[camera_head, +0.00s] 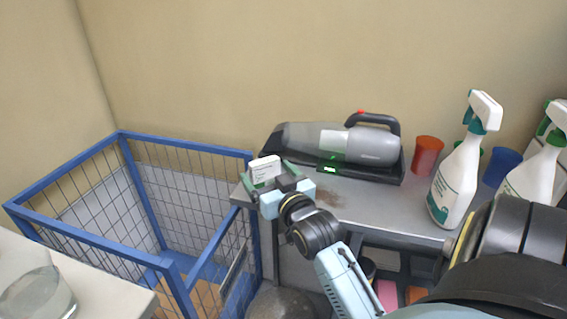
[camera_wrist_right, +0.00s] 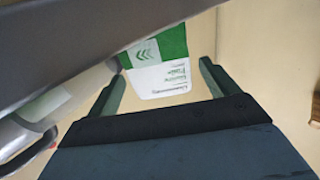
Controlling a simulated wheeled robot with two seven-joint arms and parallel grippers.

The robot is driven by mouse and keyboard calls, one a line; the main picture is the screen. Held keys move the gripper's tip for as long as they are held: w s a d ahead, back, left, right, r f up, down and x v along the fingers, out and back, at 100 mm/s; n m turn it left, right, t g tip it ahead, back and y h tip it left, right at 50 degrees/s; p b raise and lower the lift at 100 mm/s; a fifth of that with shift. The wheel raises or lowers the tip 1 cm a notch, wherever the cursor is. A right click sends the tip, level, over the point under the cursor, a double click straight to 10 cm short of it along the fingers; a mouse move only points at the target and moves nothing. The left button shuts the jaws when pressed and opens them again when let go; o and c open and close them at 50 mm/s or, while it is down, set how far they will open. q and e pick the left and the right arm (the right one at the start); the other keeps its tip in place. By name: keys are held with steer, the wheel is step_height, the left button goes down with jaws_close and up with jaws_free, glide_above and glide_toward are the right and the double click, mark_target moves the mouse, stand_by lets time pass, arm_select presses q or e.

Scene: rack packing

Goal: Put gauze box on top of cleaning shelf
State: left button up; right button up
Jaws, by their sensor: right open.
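The gauze box (camera_head: 265,169) is small and white in the head view, at the left end of the cleaning shelf (camera_head: 375,208). In the right wrist view the box (camera_wrist_right: 160,68) shows a green band and printed text. My right gripper (camera_head: 268,186) is open around the box, its fingers either side of it. In the wrist view a gap shows between the box and the right finger of the gripper (camera_wrist_right: 163,85); the left finger is close to the box edge. The box's underside is hidden, so I cannot tell whether it rests on the shelf. My left gripper is not in view.
A handheld vacuum (camera_head: 335,143) lies on the shelf just right of the box. Farther right are a red cup (camera_head: 426,155), a blue cup (camera_head: 500,167) and spray bottles (camera_head: 456,185). A blue wire cage cart (camera_head: 120,225) stands to the left.

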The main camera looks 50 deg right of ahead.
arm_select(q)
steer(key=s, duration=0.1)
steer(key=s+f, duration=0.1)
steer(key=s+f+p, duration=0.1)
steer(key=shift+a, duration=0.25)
arm_select(e)
steer(key=v, duration=1)
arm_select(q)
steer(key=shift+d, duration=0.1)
